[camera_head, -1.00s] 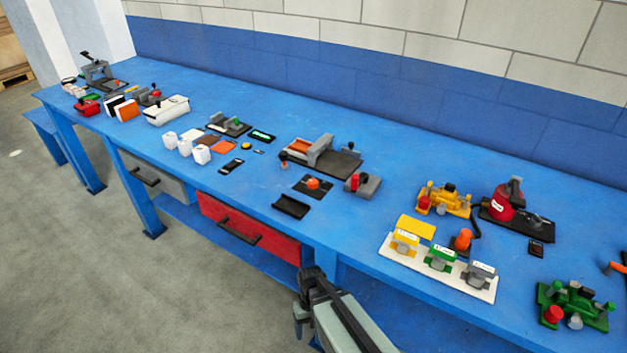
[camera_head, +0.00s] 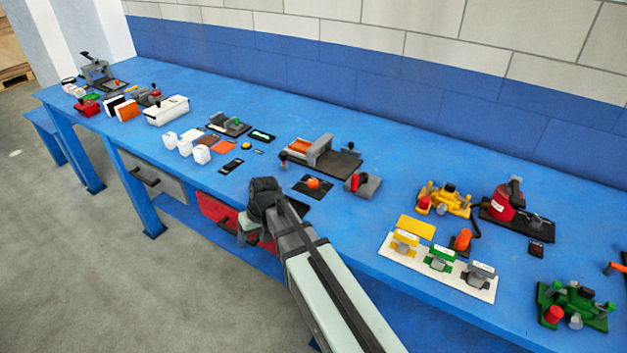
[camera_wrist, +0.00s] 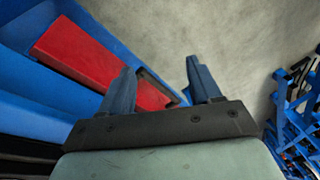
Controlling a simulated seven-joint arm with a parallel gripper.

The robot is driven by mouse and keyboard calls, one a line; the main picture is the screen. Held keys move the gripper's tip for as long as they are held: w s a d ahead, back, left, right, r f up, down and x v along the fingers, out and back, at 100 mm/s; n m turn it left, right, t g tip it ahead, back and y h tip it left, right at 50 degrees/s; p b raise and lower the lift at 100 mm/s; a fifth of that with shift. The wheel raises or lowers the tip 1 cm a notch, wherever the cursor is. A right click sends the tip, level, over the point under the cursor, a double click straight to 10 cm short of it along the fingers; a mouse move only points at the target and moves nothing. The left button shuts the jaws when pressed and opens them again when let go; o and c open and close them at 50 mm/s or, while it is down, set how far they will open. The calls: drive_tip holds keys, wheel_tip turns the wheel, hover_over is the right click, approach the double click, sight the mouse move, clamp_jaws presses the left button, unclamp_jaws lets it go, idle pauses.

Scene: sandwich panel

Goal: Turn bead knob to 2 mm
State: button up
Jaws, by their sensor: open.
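An orange round knob (camera_head: 313,183) sits on a small black plate (camera_head: 301,189) near the front edge of the blue bench in the head view. I cannot tell for sure that it is the bead knob, and no 2 mm mark is readable. My gripper (camera_head: 249,228) is at the bench's front edge, left of and nearer than that plate, in front of the red drawer. In the wrist view my gripper (camera_wrist: 160,75) shows two separated blue-grey fingers with nothing between them.
A grey-and-black machine (camera_head: 322,153) stands behind the orange knob, with a red-knobbed grey block (camera_head: 362,184) to its right. A white board (camera_head: 445,273) with several clamps lies farther right. The red drawer (camera_head: 217,208) is below the bench top.

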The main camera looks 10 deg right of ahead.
drive_tip(key=w+a+r+n+t, duration=0.1)
drive_tip(key=w+r+t, duration=0.1)
drive_tip(key=w+r, duration=0.55)
drive_tip(key=m+t+h, duration=0.1)
drive_tip(key=m+h, duration=0.2)
drive_tip(key=m, duration=0.2)
approach(313, 181)
drive_tip(key=shift+t, duration=0.3)
drive_tip(key=x, duration=0.8)
drive_tip(key=shift+s+f, duration=0.2)
drive_tip(key=shift+f, duration=0.1)
drive_tip(key=c, duration=1)
